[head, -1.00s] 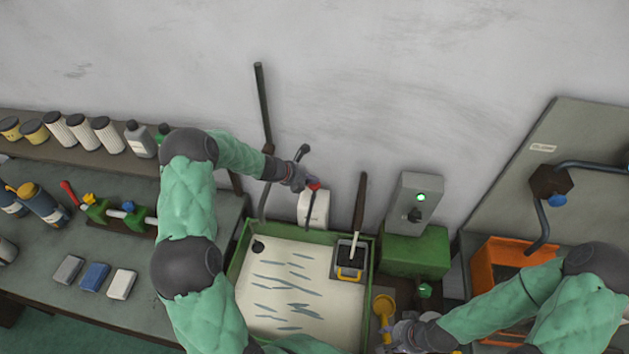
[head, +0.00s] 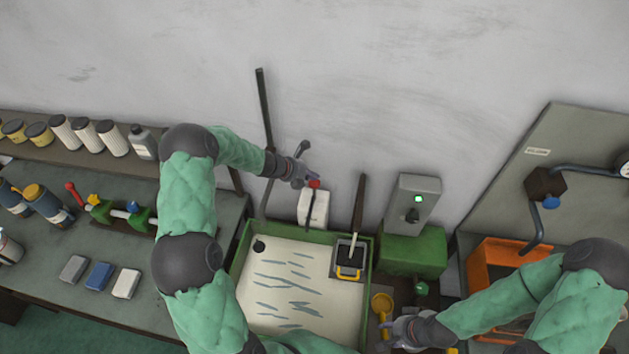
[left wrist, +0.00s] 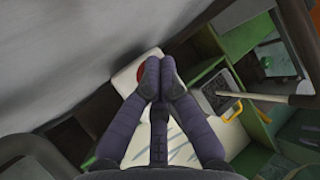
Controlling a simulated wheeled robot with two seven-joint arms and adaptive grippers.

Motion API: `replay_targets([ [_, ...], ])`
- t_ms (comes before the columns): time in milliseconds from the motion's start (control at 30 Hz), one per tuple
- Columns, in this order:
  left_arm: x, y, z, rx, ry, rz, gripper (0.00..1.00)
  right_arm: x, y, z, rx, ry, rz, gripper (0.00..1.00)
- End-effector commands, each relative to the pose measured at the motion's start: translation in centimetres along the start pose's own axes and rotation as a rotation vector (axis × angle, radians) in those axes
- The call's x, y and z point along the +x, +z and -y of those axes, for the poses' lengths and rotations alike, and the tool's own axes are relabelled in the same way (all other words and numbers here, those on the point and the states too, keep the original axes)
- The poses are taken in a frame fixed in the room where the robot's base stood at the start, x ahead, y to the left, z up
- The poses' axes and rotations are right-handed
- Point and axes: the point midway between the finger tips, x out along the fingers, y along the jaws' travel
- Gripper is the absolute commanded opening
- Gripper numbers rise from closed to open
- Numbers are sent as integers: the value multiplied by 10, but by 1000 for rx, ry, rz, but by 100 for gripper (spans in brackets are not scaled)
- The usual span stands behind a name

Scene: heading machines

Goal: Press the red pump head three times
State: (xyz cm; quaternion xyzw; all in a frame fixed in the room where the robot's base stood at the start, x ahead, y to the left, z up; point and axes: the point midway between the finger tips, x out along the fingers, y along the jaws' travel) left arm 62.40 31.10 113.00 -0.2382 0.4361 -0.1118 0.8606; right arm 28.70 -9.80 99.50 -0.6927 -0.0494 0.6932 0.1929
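The red pump head (head: 314,184) sits on top of a white dispenser bottle (head: 314,208) against the wall behind the green-rimmed tray. My left gripper (head: 306,177) is at the pump head, just above and left of it; contact cannot be told. In the left wrist view its two fingertips (left wrist: 159,75) are together with nothing seen between them. Beyond them the red pump head (left wrist: 142,73) is partly hidden, with the white bottle (left wrist: 125,80) around it. My right gripper (head: 398,334) is low at the right of the tray, beside a yellow scoop; its fingers are unclear.
The tray (head: 240,245) holds pale liquid with dark streaks. A black box with a yellow handle (head: 349,273) and a brush handle (head: 358,205) stand at its right. A grey unit with a green light (head: 418,200) is further right. A dark bar (head: 264,110) leans behind my left wrist.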

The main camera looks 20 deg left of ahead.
Motion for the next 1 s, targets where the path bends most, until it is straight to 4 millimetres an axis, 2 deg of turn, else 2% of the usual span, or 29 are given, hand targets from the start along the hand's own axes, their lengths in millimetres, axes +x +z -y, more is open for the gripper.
replay_targets([
  [267, -2, 2, 2, 0, 0, 1, 0, -3, 0, 1, 0, 0, 0, 40],
  [800, -34, 25, 25, 1, 0, 1, 0, -42, 2, 15, 0, 0, 0, 40],
  [1000, -35, 26, 26, 1, 0, 1, 0, -43, 2, 15, 0, 0, 0, 40],
])
